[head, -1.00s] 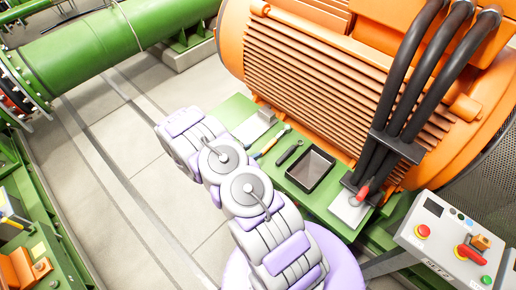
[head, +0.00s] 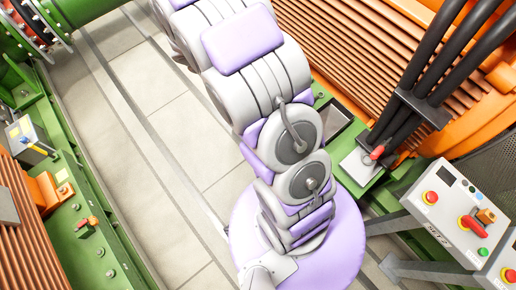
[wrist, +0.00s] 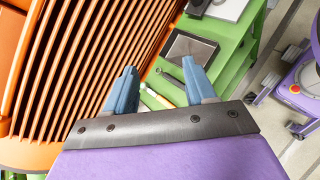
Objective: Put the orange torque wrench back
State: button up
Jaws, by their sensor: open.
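I cannot pick out the orange torque wrench for certain in any view. In the wrist view, the two blue fingers of my gripper (wrist: 159,66) are spread wide with nothing held between them. Beyond and between them lie a dark grey tool (wrist: 170,82) and a pale tool (wrist: 156,100), partly hidden by the fingers, on the green bench (wrist: 233,68). A black open tray (wrist: 188,48) lies just beyond the right finger. In the head view my arm hides my gripper and the tools; the tray (head: 334,118) shows partly.
The orange ribbed motor (wrist: 65,60) stands close along the left in the wrist view. A red-handled item (head: 376,153) sits on a pale plate beside the black cables (head: 410,110). A control box (head: 455,210) stands at right. The floor (head: 160,130) left of my arm is clear.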

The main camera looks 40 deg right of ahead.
jog(key=s+a+r+m+t+y, duration=0.1)
jog(key=s+a+r+m+y, duration=0.2)
jog(key=s+a, duration=0.6)
jog(key=s+a+r+m+t+y, duration=0.2)
jog(key=s+a+r+m+y, duration=0.2)
jog(key=a, duration=0.9)
jog(key=s+r+y, duration=0.3)
jog(key=s+r, duration=0.1)
jog(key=s, duration=0.1)
jog(key=shift+s+a+r+y, duration=0.2)
jog(key=shift+s+a+y, duration=0.1)
jog(key=shift+s+a, duration=0.1)
notch_tip(320, 180, down, 4)
jog(key=b, duration=0.4)
jog(key=shift+f, duration=0.25)
